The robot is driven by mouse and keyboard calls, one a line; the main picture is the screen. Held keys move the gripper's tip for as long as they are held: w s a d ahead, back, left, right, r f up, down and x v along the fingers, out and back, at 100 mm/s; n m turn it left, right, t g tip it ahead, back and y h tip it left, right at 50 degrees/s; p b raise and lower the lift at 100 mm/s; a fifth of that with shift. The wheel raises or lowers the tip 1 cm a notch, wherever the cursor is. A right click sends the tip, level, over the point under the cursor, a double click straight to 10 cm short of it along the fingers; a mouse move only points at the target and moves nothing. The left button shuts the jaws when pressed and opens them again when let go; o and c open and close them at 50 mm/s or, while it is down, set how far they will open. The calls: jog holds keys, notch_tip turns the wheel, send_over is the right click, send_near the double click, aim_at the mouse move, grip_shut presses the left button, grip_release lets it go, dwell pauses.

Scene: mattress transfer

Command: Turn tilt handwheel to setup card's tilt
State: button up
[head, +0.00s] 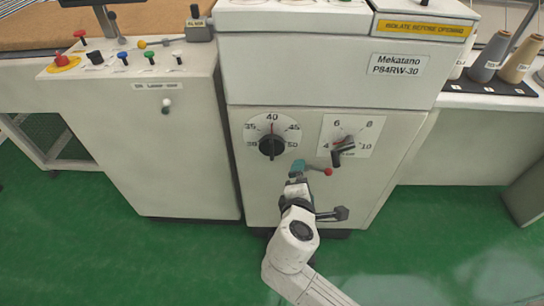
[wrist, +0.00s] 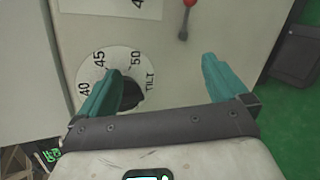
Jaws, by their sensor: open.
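The tilt handwheel (head: 271,145) is a black knob on a round white dial (head: 251,128) on the front of the cream machine. Numbers from the 30s to 50 run around the dial, with 40 at the top. My gripper (head: 298,166) is open, with teal fingers, just below and right of the handwheel. Nothing shows between the fingers (wrist: 168,72). I cannot make out a setup card.
A second dial knob (head: 342,152), marked 4 to 10, sits to the right. A red-balled lever (head: 327,172) sticks out close to my gripper. A dark handle (head: 340,213) is lower right. A button console (head: 130,75) stands left. The green floor (head: 130,260) is clear in front.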

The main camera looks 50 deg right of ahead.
aim_at(271, 153)
jog(key=w+a+r+n+t+h+b, duration=0.1)
jog(key=w+a+n+t+h+b, duration=0.15)
jog(key=w+a+n+t, duration=0.35)
jog(key=w+d, duration=0.2)
jog(key=d, duration=0.1)
jog(key=w+d+n+b, duration=0.1)
jog(key=w+d, duration=0.2)
jog(key=w+d+n+g, duration=0.1)
jog(key=w+d, duration=0.1)
jog(key=d, duration=0.2)
jog(key=shift+w+r, duration=0.25)
jog(key=shift+c, duration=0.4)
jog(key=c, duration=0.9)
